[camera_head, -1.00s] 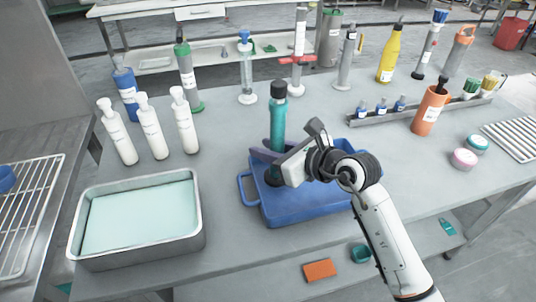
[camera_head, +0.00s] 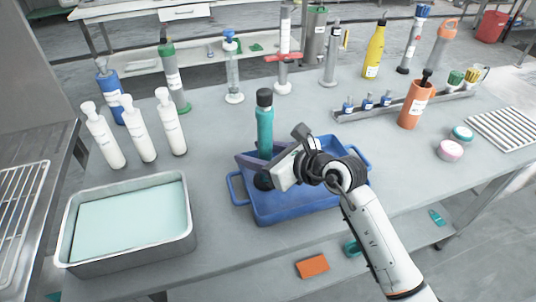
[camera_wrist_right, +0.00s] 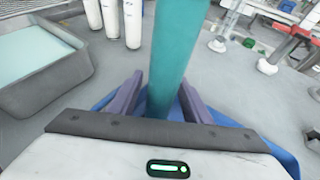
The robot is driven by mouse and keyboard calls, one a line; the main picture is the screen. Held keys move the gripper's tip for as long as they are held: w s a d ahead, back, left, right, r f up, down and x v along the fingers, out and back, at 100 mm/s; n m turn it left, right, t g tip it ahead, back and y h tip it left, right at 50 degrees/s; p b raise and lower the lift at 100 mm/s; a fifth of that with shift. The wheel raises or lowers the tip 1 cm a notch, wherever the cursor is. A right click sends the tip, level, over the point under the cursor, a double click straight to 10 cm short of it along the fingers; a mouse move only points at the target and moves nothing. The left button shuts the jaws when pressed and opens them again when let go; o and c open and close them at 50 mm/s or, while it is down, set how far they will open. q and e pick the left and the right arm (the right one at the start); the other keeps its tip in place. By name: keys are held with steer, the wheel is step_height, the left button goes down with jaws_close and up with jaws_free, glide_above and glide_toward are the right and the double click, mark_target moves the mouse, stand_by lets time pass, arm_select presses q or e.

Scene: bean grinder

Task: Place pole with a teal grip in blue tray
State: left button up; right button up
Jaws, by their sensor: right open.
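The pole with a teal grip (camera_head: 265,128) has a black top and a dark round base. It stands upright at the left part of the blue tray (camera_head: 295,210), its base inside the rim. My right gripper (camera_head: 259,160) is at the lower part of the pole, with its fingers on either side. In the right wrist view the teal pole (camera_wrist_right: 170,55) rises between the two purple fingers (camera_wrist_right: 160,100), which stand apart with gaps beside it. The base is partly hidden by the gripper. My left gripper is not in view.
A metal pan (camera_head: 185,235) with pale liquid is at the front left. White bottles (camera_head: 136,128) stand behind it. An orange container (camera_head: 416,104) and a rack (camera_head: 350,113) are at the back right.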

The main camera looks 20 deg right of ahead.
steer(key=v, duration=1.1)
steer(key=shift+s, duration=0.35)
steer(key=shift+d+r, duration=0.15)
steer(key=shift+d, duration=0.05)
